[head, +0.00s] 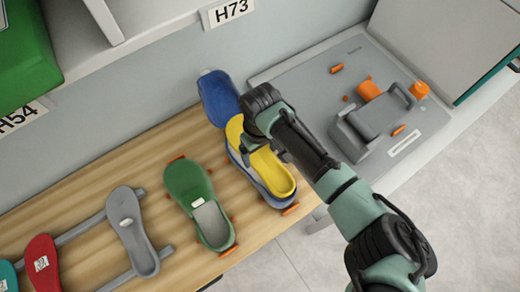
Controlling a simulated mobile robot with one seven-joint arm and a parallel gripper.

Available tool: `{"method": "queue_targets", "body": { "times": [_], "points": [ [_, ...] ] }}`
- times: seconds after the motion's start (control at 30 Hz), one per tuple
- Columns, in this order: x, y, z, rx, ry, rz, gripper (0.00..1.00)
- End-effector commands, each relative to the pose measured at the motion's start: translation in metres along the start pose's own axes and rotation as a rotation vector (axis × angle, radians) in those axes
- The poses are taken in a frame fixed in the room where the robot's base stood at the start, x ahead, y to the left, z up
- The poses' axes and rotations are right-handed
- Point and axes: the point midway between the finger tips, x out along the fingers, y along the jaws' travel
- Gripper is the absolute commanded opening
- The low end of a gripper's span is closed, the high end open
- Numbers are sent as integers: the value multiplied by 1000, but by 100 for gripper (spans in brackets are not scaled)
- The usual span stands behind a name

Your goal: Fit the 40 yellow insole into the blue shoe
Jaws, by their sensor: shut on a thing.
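The yellow insole (274,170) lies over the blue shoe, its heel end lower right and its front end by the shoe's blue toe part. The blue shoe (219,98) stands on the wooden bench, its grey-blue sides showing around the insole. I cannot tell whether the insole is fully seated. My gripper (250,143) is over the middle of the insole, shut on it. The arm hides part of the insole and shoe. A size mark on the insole is not visible.
A green shoe (187,182) stands left of the blue shoe. Grey (132,230) and red (42,265) insoles lie further left on a rack. A grey machine with orange parts (372,122) is at the right. The wall (160,84) is behind.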

Motion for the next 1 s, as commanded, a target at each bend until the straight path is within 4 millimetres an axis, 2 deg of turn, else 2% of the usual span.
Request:
{"method": "queue_targets", "body": {
  "times": [0.7, 1.0],
  "points": [
    [23, -1, 0, 0, 0, -1, 34],
    [24, 0, 0, 0, 0, -1, 34]
  ]
}}
